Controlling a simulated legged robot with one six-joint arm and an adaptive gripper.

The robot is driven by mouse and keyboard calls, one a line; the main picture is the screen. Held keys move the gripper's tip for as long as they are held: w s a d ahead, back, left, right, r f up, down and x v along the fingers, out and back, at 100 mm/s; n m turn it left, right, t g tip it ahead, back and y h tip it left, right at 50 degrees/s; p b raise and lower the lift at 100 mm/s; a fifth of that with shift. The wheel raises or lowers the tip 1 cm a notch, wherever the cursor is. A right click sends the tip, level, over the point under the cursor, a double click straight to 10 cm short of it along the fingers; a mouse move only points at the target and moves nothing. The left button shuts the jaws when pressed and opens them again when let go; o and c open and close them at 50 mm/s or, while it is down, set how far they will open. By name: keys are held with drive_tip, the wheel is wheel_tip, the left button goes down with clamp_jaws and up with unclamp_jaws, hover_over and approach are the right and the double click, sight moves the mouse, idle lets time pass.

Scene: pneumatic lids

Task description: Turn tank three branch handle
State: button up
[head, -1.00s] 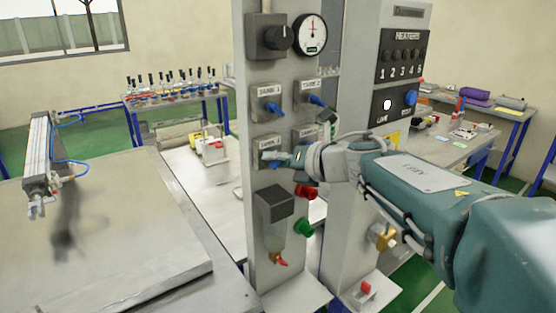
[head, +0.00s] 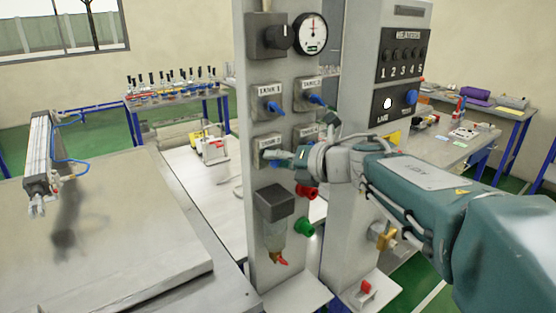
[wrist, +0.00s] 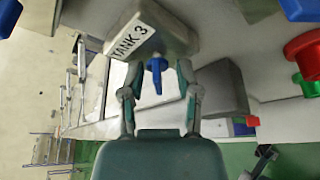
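The tank three branch valve is a grey box (wrist: 155,32) labelled TANK 3 in the wrist view, with a blue handle (wrist: 157,76) on its near side. In the wrist view my gripper (wrist: 157,88) is open. Its two fingers stand on either side of the handle, with a visible gap at each side. In the head view the box (head: 261,145) is on the grey panel, and my gripper (head: 278,154) reaches it from the right. The fingers partly cover the handle there; a bit of blue shows below them.
The tank 1 valve (head: 267,93) and tank 2 valve (head: 310,91) sit above, with blue handles. A dark grey block (head: 275,203), a red knob (head: 306,191) and a green knob (head: 304,227) are below and to the right. A workbench (head: 110,235) stands at left.

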drive_tip(key=v, duration=1.2)
drive_tip(key=w+d+r+m+t+h, duration=0.2)
drive_tip(key=d+r+m+t+h, duration=0.4)
drive_tip(key=m, duration=0.7)
drive_tip(key=s+d+f+m+h, duration=0.4)
drive_tip(key=f+m+h, duration=0.3)
drive_tip(key=m, duration=0.4)
drive_tip(key=s+a+f+m+g, duration=0.2)
drive_tip(key=s+f+m+g, duration=0.3)
drive_tip(key=s+f, duration=0.3)
drive_tip(key=s+a+f+m+g+y, duration=0.1)
drive_tip(key=s+a+f+m+g, duration=0.1)
drive_tip(key=s+f+m+g, duration=0.2)
drive_tip(key=s+f+m, duration=0.3)
drive_tip(key=s+f, duration=0.1)
drive_tip(key=f, duration=0.2)
drive_tip(key=shift+s+a+g, duration=0.25)
drive_tip(key=shift+a+g, duration=0.05)
drive_tip(key=shift+g, duration=0.1)
